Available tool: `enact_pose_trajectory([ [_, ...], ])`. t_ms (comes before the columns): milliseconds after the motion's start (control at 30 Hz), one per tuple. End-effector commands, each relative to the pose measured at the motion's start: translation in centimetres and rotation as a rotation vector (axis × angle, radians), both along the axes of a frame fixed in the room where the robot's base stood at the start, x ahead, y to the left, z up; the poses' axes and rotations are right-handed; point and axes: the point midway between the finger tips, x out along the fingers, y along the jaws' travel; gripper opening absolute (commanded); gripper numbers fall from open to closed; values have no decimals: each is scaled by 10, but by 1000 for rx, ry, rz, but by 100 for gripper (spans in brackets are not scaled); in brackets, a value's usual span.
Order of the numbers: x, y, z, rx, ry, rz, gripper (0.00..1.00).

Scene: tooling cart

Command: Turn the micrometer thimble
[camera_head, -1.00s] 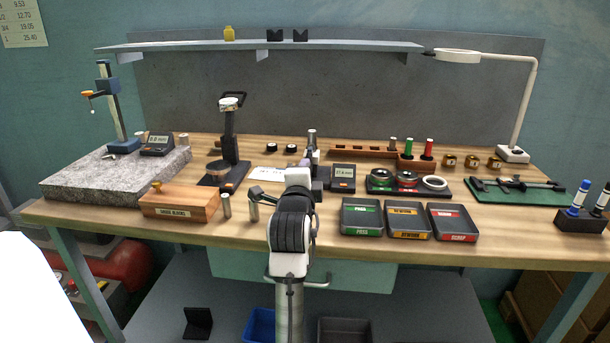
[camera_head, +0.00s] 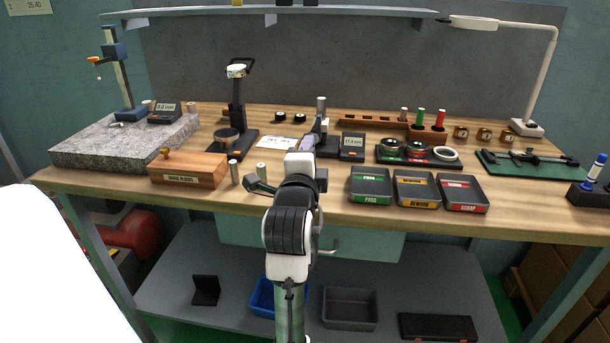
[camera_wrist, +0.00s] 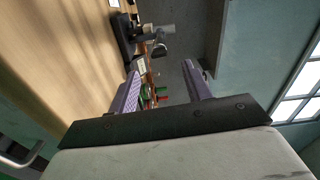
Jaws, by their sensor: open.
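The micrometer stands upright in a dark stand (camera_head: 327,150) near the middle of the bench. Its grey cylindrical thimble (camera_head: 321,104) points up. In the wrist view, which is turned sideways, the thimble (camera_wrist: 160,31) and the dark stand base (camera_wrist: 122,35) show at the top, beyond my fingertips. My gripper (camera_wrist: 161,72) is open and empty, with its two purple-grey fingers apart. In the head view my gripper (camera_head: 311,142) is in front of the micrometer and partly hides it. The thimble is not between the fingers.
A small digital readout (camera_head: 352,146) stands right of the micrometer. A dial gauge stand (camera_head: 237,105) is to its left. The gauge block box (camera_head: 188,170) and two small cylinders are front left. The green-labelled tray (camera_head: 370,186) and two others are front right. A shelf (camera_head: 350,11) runs above.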

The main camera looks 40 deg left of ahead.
Motion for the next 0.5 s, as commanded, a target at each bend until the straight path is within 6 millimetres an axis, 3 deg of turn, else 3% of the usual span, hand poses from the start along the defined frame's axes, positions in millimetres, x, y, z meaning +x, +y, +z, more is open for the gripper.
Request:
enact_pose_trajectory([
  [200, -35, -21, -1, 1, -1, 0, 49],
  [500, -50, -30, 0, -1, 1, 0, 49],
])
